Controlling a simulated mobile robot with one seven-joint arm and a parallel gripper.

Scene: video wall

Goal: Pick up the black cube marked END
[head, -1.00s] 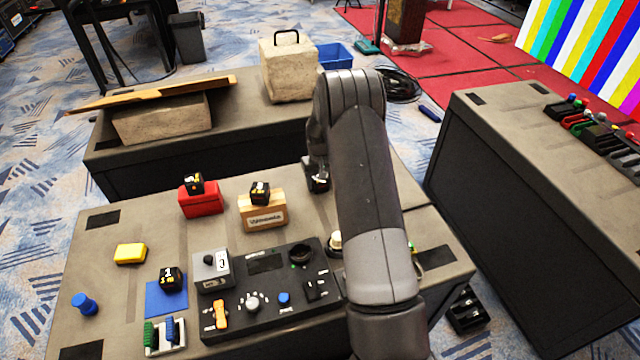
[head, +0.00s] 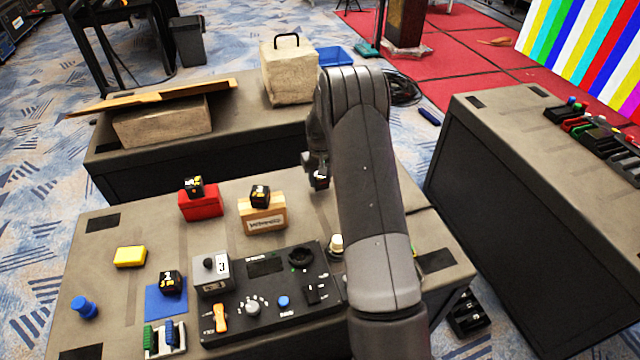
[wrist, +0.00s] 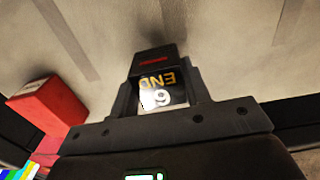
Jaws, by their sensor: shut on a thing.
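The black cube marked END (wrist: 156,82) sits between the fingers of my gripper (wrist: 160,102) in the wrist view, its yellow END lettering upside down above a white patch with a digit. My gripper is shut on it. In the head view my gripper (head: 318,172) is at the back of the near table (head: 110,285), right of the wooden box, with the cube (head: 321,180) partly hidden by the fingers and arm. I cannot tell whether the cube touches the table.
Other black cubes sit on a red box (head: 202,207), a wooden box (head: 263,220) and a blue mat (head: 158,303). A black control panel (head: 262,315) and grey box (head: 212,272) stand at the front. A yellow block (head: 130,256) and blue peg (head: 84,305) are left.

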